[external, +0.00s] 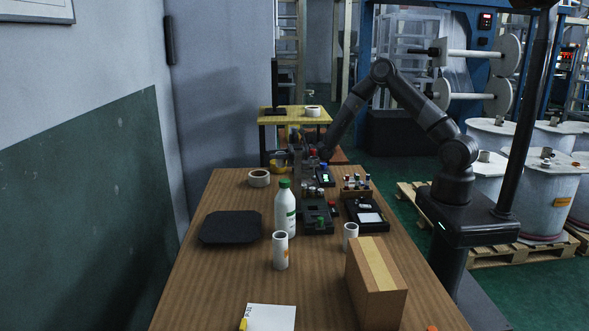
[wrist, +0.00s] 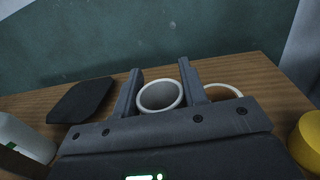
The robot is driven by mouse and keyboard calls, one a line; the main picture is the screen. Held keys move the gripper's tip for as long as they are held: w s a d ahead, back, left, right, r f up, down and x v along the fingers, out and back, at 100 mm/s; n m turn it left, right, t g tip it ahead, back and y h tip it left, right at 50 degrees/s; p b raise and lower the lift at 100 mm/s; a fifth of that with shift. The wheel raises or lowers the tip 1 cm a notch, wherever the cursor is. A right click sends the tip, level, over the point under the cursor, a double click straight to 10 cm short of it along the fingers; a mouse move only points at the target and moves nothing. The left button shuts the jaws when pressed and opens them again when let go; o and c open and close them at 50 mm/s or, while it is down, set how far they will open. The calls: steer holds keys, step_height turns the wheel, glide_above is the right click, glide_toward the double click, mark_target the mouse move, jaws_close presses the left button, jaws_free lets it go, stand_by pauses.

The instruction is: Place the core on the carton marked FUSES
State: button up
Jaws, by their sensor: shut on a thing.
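A white hollow core (wrist: 160,95) sits between the two fingers of my gripper (wrist: 160,68) in the wrist view, its open end facing the camera. My gripper is shut on it. In the external view my gripper (external: 296,163) is over the far left part of the table; the held core cannot be made out there. A brown cardboard carton (external: 366,291) with a tan tape strip stands at the near right of the table, well away from my gripper. No FUSES marking is readable on it. Two other white cores, one (external: 280,251) and another (external: 351,233), stand upright.
A white bottle (external: 285,212) with a green cap stands mid-table. A black tray (external: 231,227) lies at the left. A tape roll (external: 259,178) lies at the far left, and dark devices (external: 368,215) crowd the right. A white card (external: 270,318) lies at the near edge.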

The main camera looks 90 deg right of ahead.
step_height(320, 180, up, 19)
steer(key=a+n+g+y, duration=0.1)
steer(key=a+n+y, duration=0.3)
steer(key=a, duration=1.2)
steer(key=n+g+y, duration=1)
steer(key=g+y, duration=0.2)
glide_above(375, 266)
step_height(375, 266, down, 13)
steer(key=shift+r, duration=0.15)
steer(key=shift+f, duration=2.05)
